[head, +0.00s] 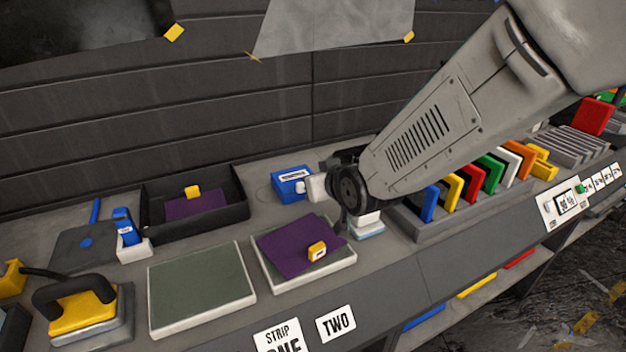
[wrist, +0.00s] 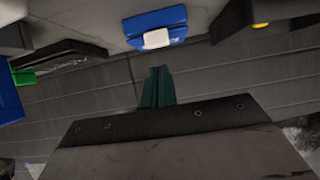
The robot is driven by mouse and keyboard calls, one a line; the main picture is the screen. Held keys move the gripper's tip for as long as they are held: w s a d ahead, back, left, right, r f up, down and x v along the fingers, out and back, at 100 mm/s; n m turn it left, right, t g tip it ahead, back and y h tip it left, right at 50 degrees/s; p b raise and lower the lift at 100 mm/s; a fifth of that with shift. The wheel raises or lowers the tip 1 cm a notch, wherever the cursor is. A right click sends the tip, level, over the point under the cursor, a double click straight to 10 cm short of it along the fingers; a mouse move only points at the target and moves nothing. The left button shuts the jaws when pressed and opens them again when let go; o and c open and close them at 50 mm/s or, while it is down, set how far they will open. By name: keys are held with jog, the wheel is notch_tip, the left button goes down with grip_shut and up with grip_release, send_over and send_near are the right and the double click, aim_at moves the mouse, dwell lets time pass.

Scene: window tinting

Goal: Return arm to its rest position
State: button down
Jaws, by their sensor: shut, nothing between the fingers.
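My arm (head: 440,125) reaches in from the upper right over the bench, its wrist just above the bench's middle. In the wrist view my gripper (wrist: 157,87) shows as two dark green fingers pressed together, with nothing between them. A blue box with a white label (wrist: 156,30) is beyond the fingertips there and apart from them. In the head view a blue box (head: 291,184) is just left of my wrist. The fingers are not clear in the head view.
A purple film with a yellow block lies on the right pad (head: 317,280). The left pad (head: 203,288) is bare. A black tray (head: 240,207) holds purple film. A rack of coloured cards (head: 455,222) stands right of and below my arm. A yellow handled tool (head: 82,318) is front left.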

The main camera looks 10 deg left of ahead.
jog(key=s+d+r, duration=0.1)
jog(key=d, duration=0.2)
jog(key=s+d+r+m+g+h, duration=0.1)
jog(key=d, duration=0.2)
jog(key=d+r+h, duration=0.1)
jog(key=d, duration=0.3)
jog(key=shift+s+r+m, duration=0.3)
jog(key=shift+s+r, duration=0.1)
jog(key=s+d+r+m+g+h, duration=0.2)
jog(key=s+d+g, duration=0.2)
jog(key=s+d, duration=0.7)
jog(key=s+d+r+m+g+h, duration=0.2)
jog(key=s+d+g, duration=0.2)
jog(key=s+d, duration=0.7)
jog(key=s, duration=0.6)
jog(key=shift+r+m, duration=0.3)
jog(key=shift+m, duration=0.1)
